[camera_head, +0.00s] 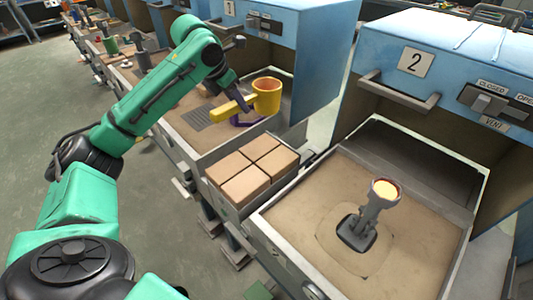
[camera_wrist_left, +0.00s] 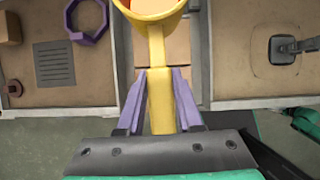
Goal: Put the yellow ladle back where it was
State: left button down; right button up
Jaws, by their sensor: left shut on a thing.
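The yellow ladle (camera_head: 267,97) is in the air in the head view, cup up. My left gripper (camera_head: 238,107) is shut on its straight handle. In the left wrist view, the handle (camera_wrist_left: 160,95) lies between the purple fingers of my left gripper (camera_wrist_left: 160,78), and the cup is cut off at the top edge. A purple octagonal ring (camera_wrist_left: 88,22) lies on the sandy tray to the left of the ladle; in the head view it is partly behind the ladle. My right gripper is not in view.
Several tan blocks (camera_head: 243,186) sit in a box between the two bays. A grey stand with a yellow-topped cup (camera_head: 376,198) is on the bay 2 tray (camera_head: 330,240). Blue housings (camera_head: 430,50) rise behind the trays. A grate (camera_head: 204,116) is in the left tray.

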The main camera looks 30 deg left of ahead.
pick_arm(q)
jog(key=shift+f, duration=0.1)
notch_tip(320, 180, down, 20)
jog(key=shift+r+b, duration=0.25)
jog(key=shift+b, duration=0.25)
jog(key=c, duration=0.6)
grip_release()
jog(key=shift+s, duration=0.1)
jog(key=shift+o, duration=0.2)
jog(key=shift+r, duration=0.1)
jog(key=v, duration=1.1)
jog(key=shift+r, duration=0.35)
jog(key=shift+s+a, duration=0.1)
jog(key=shift+s, duration=0.05)
